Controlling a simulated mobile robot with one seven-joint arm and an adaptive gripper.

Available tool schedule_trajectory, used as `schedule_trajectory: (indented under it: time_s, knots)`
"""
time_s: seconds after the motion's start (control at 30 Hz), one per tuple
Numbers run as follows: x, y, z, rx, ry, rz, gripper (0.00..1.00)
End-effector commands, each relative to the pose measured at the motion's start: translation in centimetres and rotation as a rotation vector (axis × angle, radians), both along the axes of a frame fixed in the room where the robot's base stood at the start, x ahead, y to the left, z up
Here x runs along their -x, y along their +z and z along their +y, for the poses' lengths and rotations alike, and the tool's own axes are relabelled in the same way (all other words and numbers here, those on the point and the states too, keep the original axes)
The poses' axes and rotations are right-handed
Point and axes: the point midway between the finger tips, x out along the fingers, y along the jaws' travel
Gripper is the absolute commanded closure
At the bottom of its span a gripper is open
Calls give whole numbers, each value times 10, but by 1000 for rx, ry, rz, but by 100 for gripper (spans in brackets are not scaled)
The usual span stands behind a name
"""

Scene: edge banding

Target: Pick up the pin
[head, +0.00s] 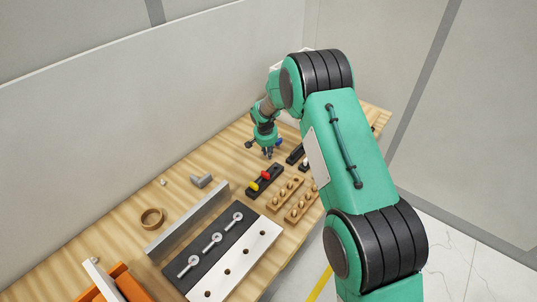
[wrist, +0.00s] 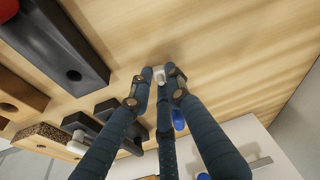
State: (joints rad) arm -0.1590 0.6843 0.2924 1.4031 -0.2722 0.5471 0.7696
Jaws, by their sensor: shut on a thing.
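My gripper (head: 268,152) is low over the far part of the wooden bench in the head view. In the wrist view its dark blue fingers (wrist: 162,78) are closed together on a small pale pin (wrist: 159,75). Only the pale end of the pin shows between the fingertips; the rest is hidden by them. The bench's wood surface lies behind the fingertips, and I cannot tell whether the pin touches it. In the head view the pin is too small to make out.
A black block with red and yellow knobs (head: 264,181) and wooden peg blocks (head: 285,194) stand near my gripper. A black fixture plate with several clamps (head: 213,243), a grey angle piece (head: 201,181) and a wooden ring (head: 151,218) lie farther left. Bench behind the gripper is clear.

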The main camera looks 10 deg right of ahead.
Motion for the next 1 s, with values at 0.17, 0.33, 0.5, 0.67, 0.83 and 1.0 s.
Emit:
schedule_trajectory:
  time_s: [0.17,0.33,0.5,0.67,0.83,1.0]
  knots:
    - [-1,14,0,-1,0,-4,92]
    - [-1,37,0,-1,1,-4,92]
    - [-1,64,0,0,0,-3,92]
    - [-1,85,0,0,-1,-2,92]
    - [-1,97,0,0,0,-2,92]
    - [-1,99,0,0,0,-1,92]
